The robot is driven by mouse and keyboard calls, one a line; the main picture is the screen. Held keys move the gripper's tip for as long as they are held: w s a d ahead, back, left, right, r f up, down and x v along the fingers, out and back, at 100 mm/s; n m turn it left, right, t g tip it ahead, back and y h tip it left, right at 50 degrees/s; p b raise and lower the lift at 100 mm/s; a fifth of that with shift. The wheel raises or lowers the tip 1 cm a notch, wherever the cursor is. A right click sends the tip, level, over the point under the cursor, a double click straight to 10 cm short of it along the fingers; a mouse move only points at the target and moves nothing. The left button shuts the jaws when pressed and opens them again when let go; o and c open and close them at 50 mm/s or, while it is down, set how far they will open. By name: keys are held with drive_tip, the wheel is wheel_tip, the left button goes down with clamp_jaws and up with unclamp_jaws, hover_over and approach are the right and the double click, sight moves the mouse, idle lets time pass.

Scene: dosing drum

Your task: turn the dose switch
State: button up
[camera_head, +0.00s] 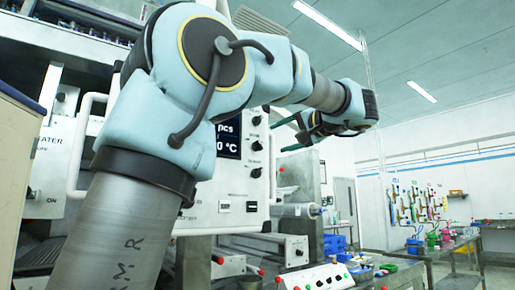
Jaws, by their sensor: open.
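My gripper (279,137) is open and empty. Its two dark green fingers point left, toward the front of a white control panel (236,190). The panel carries a dark display (228,140) reading "pcs" and "0 °C", partly covered by my arm. A column of black knobs (256,145) runs down the panel right of the display, just left of my fingertips. Their labels are too small to read, so I cannot tell which one is the dose switch. The gap between fingers and knobs is hard to judge; no contact is visible.
A second panel (62,150) marked "ATER" with an ON switch stands at the left, behind a white handle. A sloped button box (318,278) is below. Metal tables with coloured containers (433,240) stand at the far right. Open room lies right of my arm.

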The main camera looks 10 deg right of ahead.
sight(259, 145)
drive_tip(key=p+x, duration=0.3)
drive_tip(key=x, duration=0.7)
drive_tip(key=shift+w+a+f+p, duration=0.1)
drive_tip(key=shift+w+a+p, duration=0.1)
drive_tip(key=shift+p, duration=0.1)
drive_tip(key=shift+s, duration=0.1)
clamp_jaws()
